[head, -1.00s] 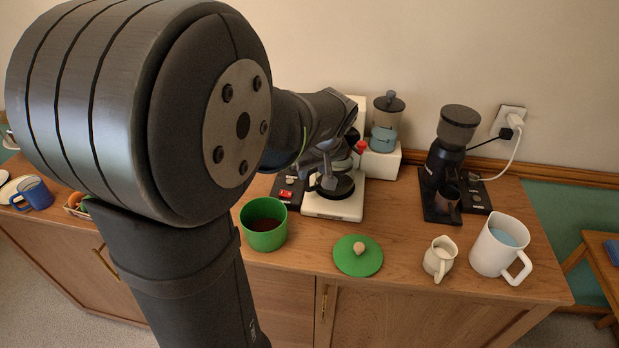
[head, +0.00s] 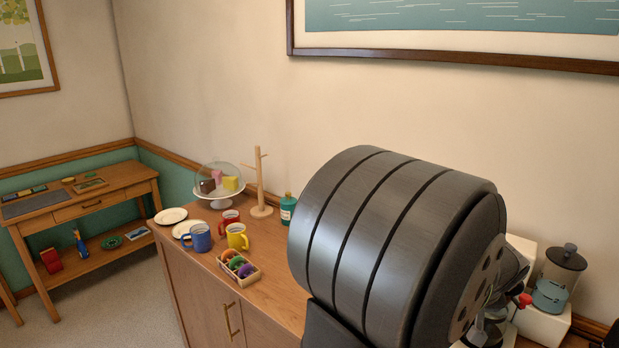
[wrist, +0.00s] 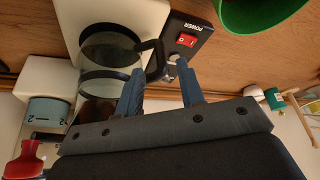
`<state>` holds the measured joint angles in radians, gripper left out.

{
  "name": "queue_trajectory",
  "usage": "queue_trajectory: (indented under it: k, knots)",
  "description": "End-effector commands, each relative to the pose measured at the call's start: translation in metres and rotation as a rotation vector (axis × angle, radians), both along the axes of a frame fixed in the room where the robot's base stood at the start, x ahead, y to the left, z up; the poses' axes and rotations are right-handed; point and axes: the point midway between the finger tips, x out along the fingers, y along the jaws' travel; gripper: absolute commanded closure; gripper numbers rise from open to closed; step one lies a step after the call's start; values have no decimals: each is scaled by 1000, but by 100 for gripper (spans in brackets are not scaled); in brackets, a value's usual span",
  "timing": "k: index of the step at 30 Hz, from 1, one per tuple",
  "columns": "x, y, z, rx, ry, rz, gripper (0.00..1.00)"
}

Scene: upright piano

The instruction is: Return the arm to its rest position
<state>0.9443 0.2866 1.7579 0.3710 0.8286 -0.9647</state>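My gripper (wrist: 159,68) shows in the wrist view with its two blue-grey fingers spread apart and nothing held between them. A black handle (wrist: 155,62) shows beyond the gap, beside a clear glass vessel (wrist: 110,50) on a white appliance. In the head view my arm's large dark joint fills the middle right. It hides most of the appliance area, and my gripper cannot be made out there.
A red power switch (wrist: 187,40) and a green pot (wrist: 270,15) lie close beyond the fingers. On the wooden cabinet are a blue mug (head: 198,238), a yellow mug (head: 237,236), a small basket (head: 240,268), a mug tree (head: 260,185) and a glass-domed stand (head: 219,183).

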Motion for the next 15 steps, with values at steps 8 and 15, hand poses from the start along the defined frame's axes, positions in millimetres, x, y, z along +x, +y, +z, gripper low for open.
queue_trajectory:
  k: [8,15]
  knots:
    - [20,-3,-50,3,2,2,65]
    - [23,0,-60,-2,-1,0,65]
